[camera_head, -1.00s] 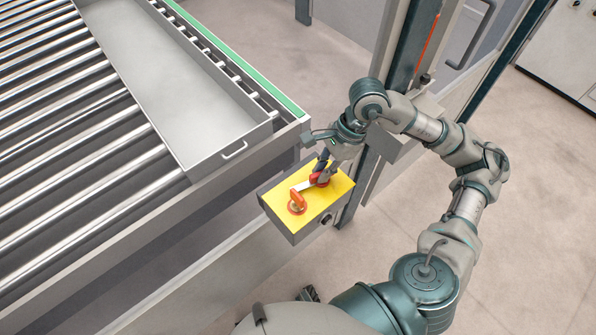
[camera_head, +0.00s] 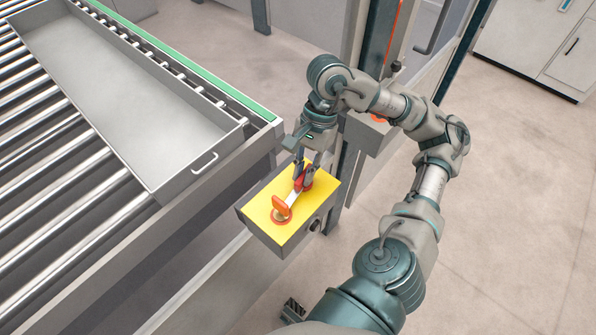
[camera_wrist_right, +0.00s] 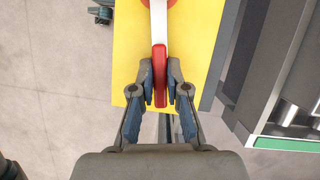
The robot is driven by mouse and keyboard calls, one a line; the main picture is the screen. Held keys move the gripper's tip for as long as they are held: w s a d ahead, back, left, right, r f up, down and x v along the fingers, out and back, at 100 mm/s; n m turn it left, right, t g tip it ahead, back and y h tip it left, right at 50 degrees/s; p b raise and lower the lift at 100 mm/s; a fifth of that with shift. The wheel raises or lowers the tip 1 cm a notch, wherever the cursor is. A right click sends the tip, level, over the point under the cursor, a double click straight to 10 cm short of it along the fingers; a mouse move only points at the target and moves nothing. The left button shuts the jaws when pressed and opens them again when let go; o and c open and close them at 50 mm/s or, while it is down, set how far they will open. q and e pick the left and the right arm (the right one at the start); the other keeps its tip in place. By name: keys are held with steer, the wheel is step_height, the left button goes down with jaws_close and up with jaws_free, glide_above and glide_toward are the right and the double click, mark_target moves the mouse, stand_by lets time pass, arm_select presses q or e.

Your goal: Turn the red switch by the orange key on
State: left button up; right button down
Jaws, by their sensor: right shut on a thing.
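The yellow-topped box (camera_head: 294,228) stands beside the conveyor, and its yellow face also shows in the wrist view (camera_wrist_right: 205,30). The orange key (camera_head: 281,208) is on the near part of that face, above a round orange-red base. A white bar (camera_head: 293,199) runs from beside the key to the red switch handle (camera_head: 303,184). My right gripper (camera_head: 303,175) is over the far part of the face. In the wrist view, its fingers (camera_wrist_right: 160,85) are shut on the red handle (camera_wrist_right: 160,70), one on each side. My left gripper is out of view.
A roller conveyor (camera_head: 80,190) with a grey tray (camera_head: 125,110) lies left of the box. An upright post (camera_head: 365,70) stands just behind my right arm. The floor (camera_head: 480,190) at right is clear.

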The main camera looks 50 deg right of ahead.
mark_target(304, 171)
steer(key=shift+w+d+r, duration=0.1)
steer(key=c, duration=1.3)
jaws_free()
steer(key=shift+o, duration=0.7)
steer(key=shift+d+f, duration=0.2)
steer(key=shift+d, duration=0.2)
steer(key=v, duration=0.5)
steer(key=shift+w+a+r, duration=0.15)
steer(key=shift+r, duration=0.1)
steer(key=shift+w+d+r, duration=0.1)
steer(key=shift+d+r, duration=0.7)
steer(key=shift+a, duration=0.2)
steer(key=shift+d, duration=0.1)
